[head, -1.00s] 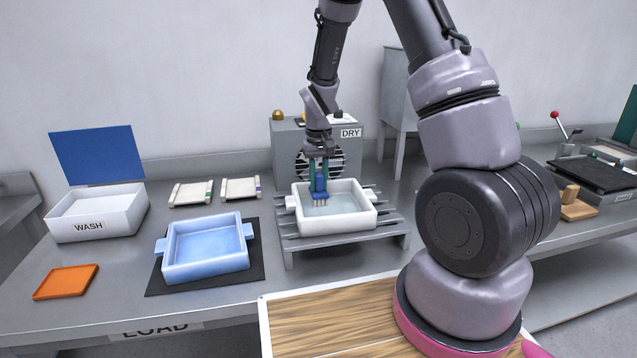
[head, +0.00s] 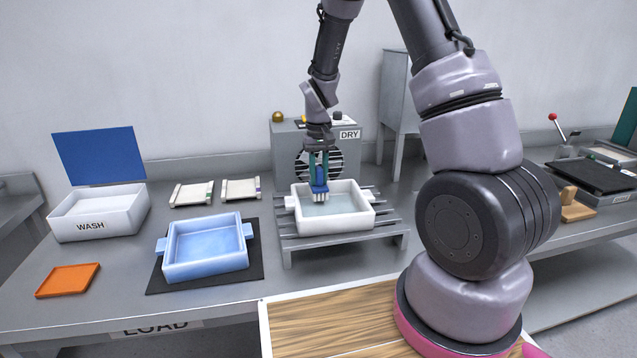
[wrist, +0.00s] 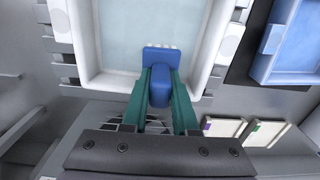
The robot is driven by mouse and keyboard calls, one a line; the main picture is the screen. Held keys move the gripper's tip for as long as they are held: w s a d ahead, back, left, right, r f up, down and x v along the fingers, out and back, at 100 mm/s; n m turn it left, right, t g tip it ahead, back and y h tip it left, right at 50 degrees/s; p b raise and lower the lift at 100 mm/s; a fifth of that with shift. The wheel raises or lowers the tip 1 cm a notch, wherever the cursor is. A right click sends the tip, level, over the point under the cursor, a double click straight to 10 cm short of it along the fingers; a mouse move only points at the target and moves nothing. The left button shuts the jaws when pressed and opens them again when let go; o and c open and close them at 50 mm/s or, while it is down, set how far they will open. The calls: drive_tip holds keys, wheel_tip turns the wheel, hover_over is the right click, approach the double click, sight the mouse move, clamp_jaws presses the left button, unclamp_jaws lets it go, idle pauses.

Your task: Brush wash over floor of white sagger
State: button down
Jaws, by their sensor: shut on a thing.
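The white sagger (head: 333,222) sits on a slatted grey rack in the head view. Its floor has a pale bluish-grey tint. My gripper (head: 319,172) points down over the sagger's back left part and is shut on a blue brush (head: 319,189) with pale bristles. The wrist view shows the teal fingers either side of the blue brush handle (wrist: 160,87), with the brush head inside the sagger (wrist: 88,45) near one wall. Whether the bristles touch the floor is hard to tell.
A blue sagger (head: 206,248) stands on a black mat (head: 257,272) to the left. A white WASH box (head: 98,213) with a blue lid, an orange tray (head: 68,281) and two pale slabs (head: 192,193) lie farther left. The DRY unit (head: 287,137) stands close behind the rack.

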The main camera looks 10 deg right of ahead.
drive_tip(key=shift+d+r, duration=0.15)
drive_tip(key=shift+r, duration=2.7)
